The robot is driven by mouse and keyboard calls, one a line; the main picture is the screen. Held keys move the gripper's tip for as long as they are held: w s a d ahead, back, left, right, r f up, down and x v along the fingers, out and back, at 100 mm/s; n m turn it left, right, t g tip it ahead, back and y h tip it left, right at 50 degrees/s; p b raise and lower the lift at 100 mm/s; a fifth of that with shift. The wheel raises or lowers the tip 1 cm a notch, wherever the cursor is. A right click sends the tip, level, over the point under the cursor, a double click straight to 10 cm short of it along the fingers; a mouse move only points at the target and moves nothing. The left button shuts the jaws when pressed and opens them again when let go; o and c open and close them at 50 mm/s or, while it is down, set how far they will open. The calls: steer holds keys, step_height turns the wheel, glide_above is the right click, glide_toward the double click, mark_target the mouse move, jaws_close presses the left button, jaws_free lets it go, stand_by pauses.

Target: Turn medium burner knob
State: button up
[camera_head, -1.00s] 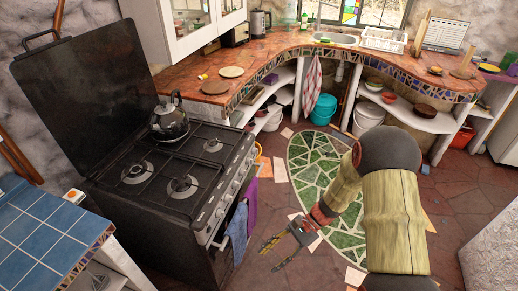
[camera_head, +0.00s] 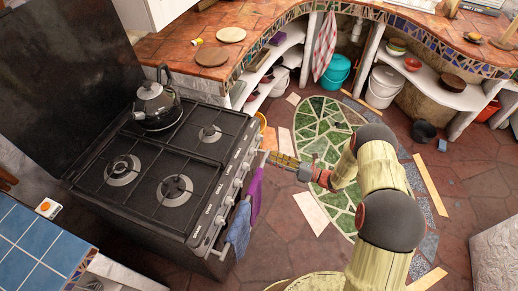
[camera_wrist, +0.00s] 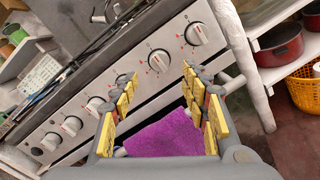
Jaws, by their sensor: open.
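The black stove (camera_head: 130,195) stands at the left in the head view, with a row of pale round knobs (camera_head: 228,199) along its front panel. In the wrist view the knobs run diagonally down the metal panel (camera_wrist: 140,45), with red marks around them. One knob (camera_wrist: 159,60) shows beyond the gap between my fingertips, and another knob (camera_wrist: 196,33) is up and right of it. I cannot tell which knob is for the medium burner. My gripper (camera_wrist: 160,71) is open and empty in front of the panel. It also shows in the head view (camera_head: 271,157), near the stove's far front corner.
A purple towel (camera_head: 256,193) and a blue towel (camera_head: 239,230) hang on the stove front; the purple one (camera_wrist: 165,135) is below my fingers in the wrist view. A kettle (camera_head: 157,105) stands on a back burner. A shelf (camera_wrist: 285,70) with a red pot is at the right.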

mark_target(254, 152)
steer(key=b+x, duration=0.1)
steer(key=x, duration=0.5)
steer(key=shift+a+f+b, duration=0.15)
steer(key=shift+b, duration=0.15)
steer(key=shift+x, duration=0.8)
steer(key=shift+c, duration=1.3)
steer(key=c, duration=0.9)
